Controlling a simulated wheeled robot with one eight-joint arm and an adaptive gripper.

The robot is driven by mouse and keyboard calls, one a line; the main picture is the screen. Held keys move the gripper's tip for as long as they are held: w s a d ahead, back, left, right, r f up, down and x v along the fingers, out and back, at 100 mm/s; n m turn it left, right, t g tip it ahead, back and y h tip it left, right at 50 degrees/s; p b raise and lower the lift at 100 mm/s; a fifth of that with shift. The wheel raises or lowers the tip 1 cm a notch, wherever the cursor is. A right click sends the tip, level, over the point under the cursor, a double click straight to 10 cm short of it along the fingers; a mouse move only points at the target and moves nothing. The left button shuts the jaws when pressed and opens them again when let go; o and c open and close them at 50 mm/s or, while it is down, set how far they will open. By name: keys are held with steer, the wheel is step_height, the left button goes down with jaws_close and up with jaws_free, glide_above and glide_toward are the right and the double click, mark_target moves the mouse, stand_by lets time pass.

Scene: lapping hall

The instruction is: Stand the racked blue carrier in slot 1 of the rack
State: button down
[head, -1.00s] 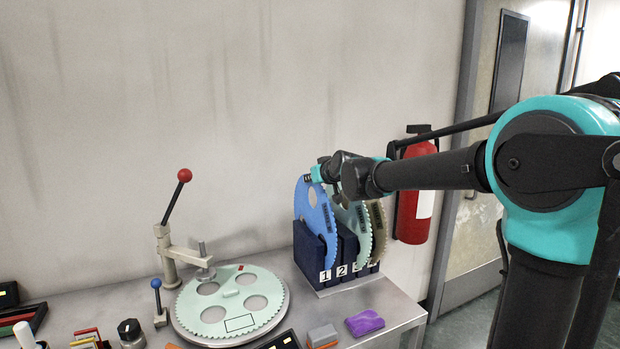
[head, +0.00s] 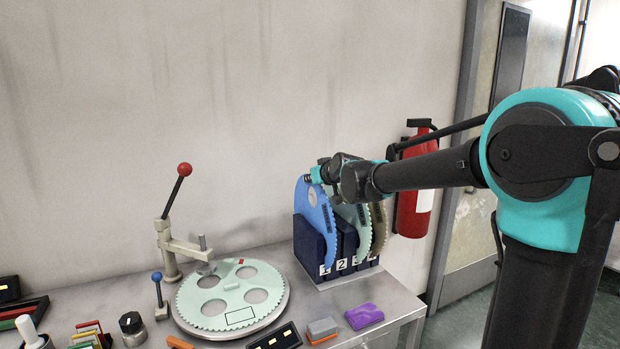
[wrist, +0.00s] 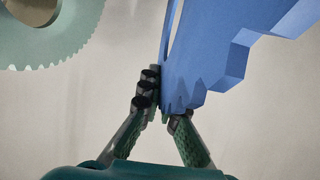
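The blue carrier (head: 311,217), a toothed blue disc with round holes, is upright at the left end of the dark blue rack (head: 306,236), in line with the label 1. Its lower toothed edge overhangs the rack's front; whether it rests on the slot floor is hidden. My gripper (head: 317,176) is at its upper edge. In the wrist view my gripper (wrist: 163,112) has its fingers closed on both faces of the blue carrier (wrist: 205,55) at its toothed rim.
A pale green carrier (head: 354,222) and an olive one (head: 378,225) stand just right in the rack. A lapping plate (head: 230,322) with a pale green disc and a red-knobbed lever (head: 178,190) is left. A purple block (head: 364,316) lies in front.

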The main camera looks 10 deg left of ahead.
steer(key=shift+f, duration=0.2)
steer(key=c, duration=2.2)
jaws_free()
steer(key=o, duration=0.6)
steer(key=shift+c, duration=0.2)
steer(key=v, duration=1.2)
steer(key=shift+f, duration=0.1)
steer(key=shift+d, duration=0.1)
